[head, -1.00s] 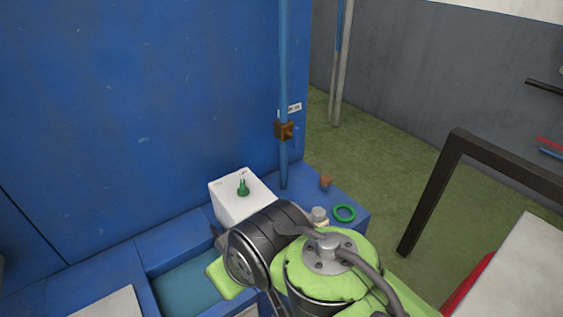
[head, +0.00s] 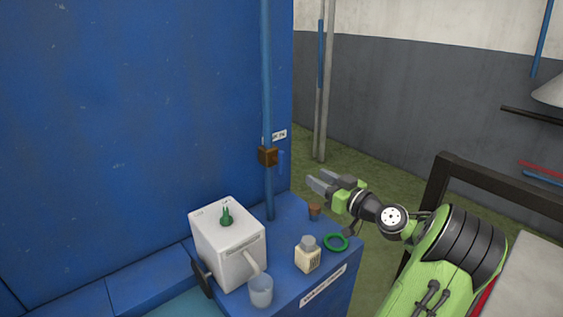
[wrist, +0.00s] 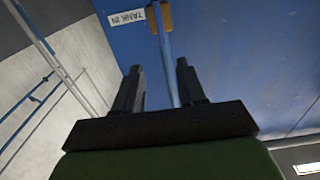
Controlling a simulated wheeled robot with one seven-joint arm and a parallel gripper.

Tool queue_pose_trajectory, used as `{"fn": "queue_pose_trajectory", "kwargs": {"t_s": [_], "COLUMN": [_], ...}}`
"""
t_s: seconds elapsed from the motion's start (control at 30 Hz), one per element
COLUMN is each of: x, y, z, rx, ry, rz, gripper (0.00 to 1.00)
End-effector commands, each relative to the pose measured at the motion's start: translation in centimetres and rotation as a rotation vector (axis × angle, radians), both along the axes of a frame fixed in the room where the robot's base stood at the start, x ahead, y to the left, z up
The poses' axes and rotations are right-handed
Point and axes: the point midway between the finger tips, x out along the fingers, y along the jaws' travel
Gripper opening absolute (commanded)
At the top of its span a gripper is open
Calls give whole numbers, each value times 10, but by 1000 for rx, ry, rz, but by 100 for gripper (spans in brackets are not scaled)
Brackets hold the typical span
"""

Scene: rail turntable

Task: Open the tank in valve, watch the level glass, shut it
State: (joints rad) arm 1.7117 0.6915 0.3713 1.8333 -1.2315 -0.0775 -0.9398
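The tank in valve (head: 267,156) is a small brown block on a vertical blue pipe (head: 267,90). A white label (head: 279,135) is beside it, reading "TANK IN" in the wrist view (wrist: 127,18). A small blue piece (head: 281,160), perhaps its handle, is just right of the block. My gripper (head: 314,182) is open and empty, right of the valve and a little lower, apart from it. In the wrist view its two fingers (wrist: 161,70) are spread, with the pipe between them and the valve (wrist: 160,17) beyond. I cannot identify the level glass.
Below is a blue counter (head: 288,285) with a white machine (head: 228,245), a clear cup (head: 261,291), a cream bottle (head: 307,254), a green ring (head: 336,242) and a brown cork-like piece (head: 315,211). A dark frame (head: 500,178) stands at right.

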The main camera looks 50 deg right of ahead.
Motion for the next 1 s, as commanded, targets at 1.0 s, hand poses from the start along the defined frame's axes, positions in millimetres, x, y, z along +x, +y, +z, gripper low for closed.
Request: {"fn": "queue_pose_trajectory", "kwargs": {"t_s": [1.0], "x": [155], "y": [-15], "z": [1], "rx": [3], "ry": [6], "rz": [4], "gripper": [40]}}
